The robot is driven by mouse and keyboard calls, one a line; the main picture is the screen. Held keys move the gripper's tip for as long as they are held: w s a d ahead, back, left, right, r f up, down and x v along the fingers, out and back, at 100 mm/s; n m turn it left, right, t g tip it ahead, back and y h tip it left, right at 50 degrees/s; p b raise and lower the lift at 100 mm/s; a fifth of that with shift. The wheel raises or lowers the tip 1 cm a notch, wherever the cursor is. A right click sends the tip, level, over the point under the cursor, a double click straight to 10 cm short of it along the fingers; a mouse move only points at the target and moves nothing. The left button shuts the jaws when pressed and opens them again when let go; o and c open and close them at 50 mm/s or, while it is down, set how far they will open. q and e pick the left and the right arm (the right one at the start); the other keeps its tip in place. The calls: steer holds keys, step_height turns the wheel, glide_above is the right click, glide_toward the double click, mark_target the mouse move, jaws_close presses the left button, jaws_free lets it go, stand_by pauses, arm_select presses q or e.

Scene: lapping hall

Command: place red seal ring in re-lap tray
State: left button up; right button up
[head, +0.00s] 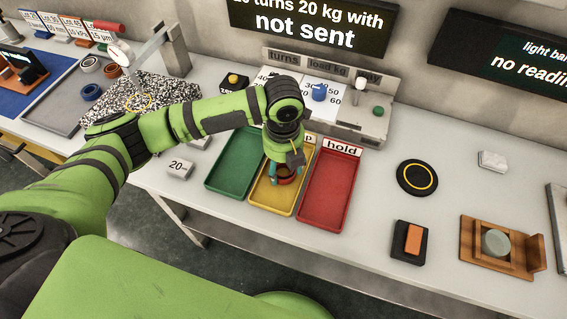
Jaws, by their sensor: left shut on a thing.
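My left gripper (286,178) points down over the yellow tray (267,202), the middle one of three. It is shut on a small red ring (287,171), which is partly hidden by the fingers. The ring is at or just above the tray floor; I cannot tell if it touches. The yellow tray's label (306,139) is mostly hidden by my arm; only its end, "p", shows. My right gripper is not in view.
A green tray (222,178) is left of the yellow tray. A red tray (326,198) labelled "hold" is right of it. A control panel (340,120) with knobs stands behind. A grey tray (66,121) with several rings lies far left. The bench around the black disc (417,177) is mostly clear.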

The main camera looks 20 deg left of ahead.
arm_select(q)
steer(key=shift+f, duration=0.25)
steer(key=o, duration=1)
step_height(320, 180, up, 12)
steer(key=b, duration=0.1)
steer(key=shift+r, duration=0.15)
